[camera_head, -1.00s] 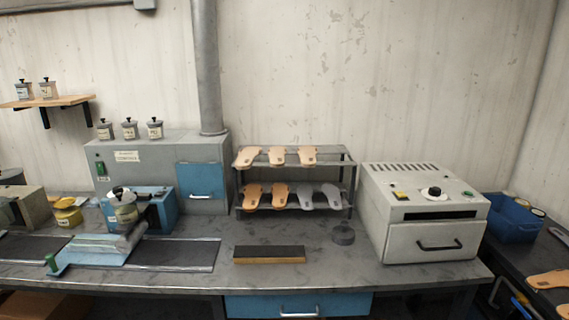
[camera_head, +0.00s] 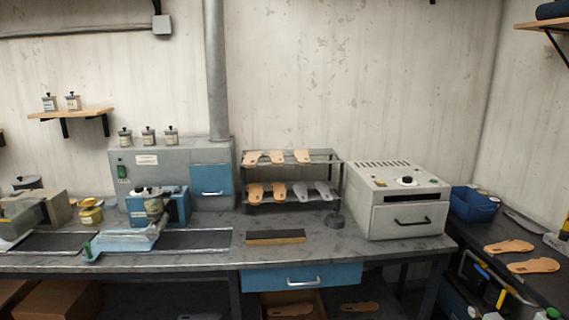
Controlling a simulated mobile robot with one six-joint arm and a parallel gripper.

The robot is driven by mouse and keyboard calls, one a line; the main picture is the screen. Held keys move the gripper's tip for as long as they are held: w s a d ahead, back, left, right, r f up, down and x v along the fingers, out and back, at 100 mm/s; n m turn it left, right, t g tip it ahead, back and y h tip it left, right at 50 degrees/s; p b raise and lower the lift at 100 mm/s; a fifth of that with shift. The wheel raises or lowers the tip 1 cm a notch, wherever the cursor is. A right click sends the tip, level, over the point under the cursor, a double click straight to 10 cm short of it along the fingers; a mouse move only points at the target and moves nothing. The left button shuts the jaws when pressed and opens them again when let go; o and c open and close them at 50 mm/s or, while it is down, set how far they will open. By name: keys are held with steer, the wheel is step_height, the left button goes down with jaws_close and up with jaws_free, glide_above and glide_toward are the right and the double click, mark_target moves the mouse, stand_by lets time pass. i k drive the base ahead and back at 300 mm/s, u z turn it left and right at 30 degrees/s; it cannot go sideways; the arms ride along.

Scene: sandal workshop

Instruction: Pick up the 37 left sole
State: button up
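Several soles stand on a two-tier metal rack (camera_head: 292,207) at the back of the workbench. The upper tier holds three light tan soles, at left (camera_head: 252,157), middle (camera_head: 276,156) and right (camera_head: 302,156). The lower tier holds two orange-tan soles (camera_head: 256,193) (camera_head: 279,192) and two grey soles (camera_head: 300,192) (camera_head: 322,191). Two more tan soles (camera_head: 509,247) (camera_head: 533,266) lie on the dark right-hand bench. Size marks are too small to read, so I cannot tell which is the 37 left. My gripper is not in view.
A grey oven-like box (camera_head: 397,200) stands right of the rack, with a small dark round object (camera_head: 334,220) between. A dark wood-edged block (camera_head: 276,237) lies in front of the rack. A blue bin (camera_head: 473,204) sits on the right bench. Soles (camera_head: 290,310) (camera_head: 360,306) also show below the workbench.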

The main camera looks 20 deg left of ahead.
mark_target(276, 156)
steer(key=z, duration=0.3)
steer(key=k, duration=0.55)
steer(key=u, duration=1.75)
steer(key=i, duration=1.15)
steer(key=u, duration=0.05)
